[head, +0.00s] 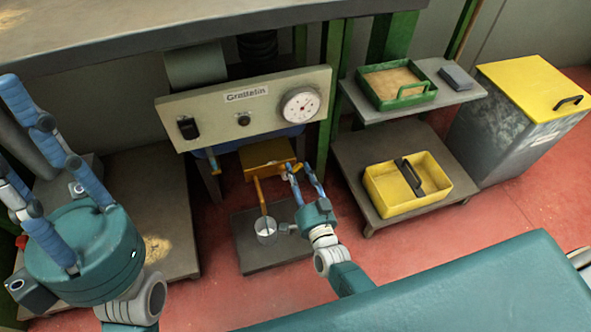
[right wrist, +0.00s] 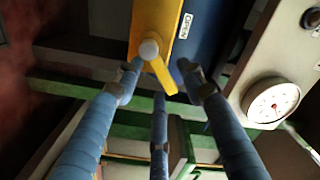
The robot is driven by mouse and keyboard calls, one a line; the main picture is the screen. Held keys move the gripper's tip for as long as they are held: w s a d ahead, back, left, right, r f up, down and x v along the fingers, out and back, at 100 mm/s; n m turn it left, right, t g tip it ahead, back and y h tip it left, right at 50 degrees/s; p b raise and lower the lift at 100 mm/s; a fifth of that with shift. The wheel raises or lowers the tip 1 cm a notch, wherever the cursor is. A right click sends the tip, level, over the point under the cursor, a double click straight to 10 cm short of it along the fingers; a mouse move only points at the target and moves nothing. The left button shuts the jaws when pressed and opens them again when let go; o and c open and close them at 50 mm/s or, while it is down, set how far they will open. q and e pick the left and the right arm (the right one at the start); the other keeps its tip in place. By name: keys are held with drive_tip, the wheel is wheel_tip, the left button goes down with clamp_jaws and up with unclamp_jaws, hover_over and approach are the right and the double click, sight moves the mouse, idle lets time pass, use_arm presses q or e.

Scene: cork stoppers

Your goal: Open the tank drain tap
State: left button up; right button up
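The tank drain tap shows in the right wrist view as a round grey hub (right wrist: 149,49) with a short yellow lever (right wrist: 164,78) pointing down and slightly right. It sits on a yellow body (right wrist: 152,22) beside an OPEN label (right wrist: 186,25). In the head view the yellow body (head: 266,155) is under the machine panel. My right gripper (head: 297,168) is at its right front, also seen in the right wrist view (right wrist: 158,78). Its fingers are spread around the lever's end; I cannot tell whether any touches it. My left gripper (head: 12,130) is open and empty at left.
A yellow spout (head: 261,194) leads down toward a metal cup (head: 265,230) on a dark low platform (head: 270,257). The panel (head: 215,115) with its gauge (head: 300,104) hangs above. A shelf with a green tray (head: 384,103) and yellow crate (head: 376,201) stands to the right.

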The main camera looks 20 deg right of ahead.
drive_tip(key=s, duration=1)
drive_tip(key=shift+s+d, duration=0.1)
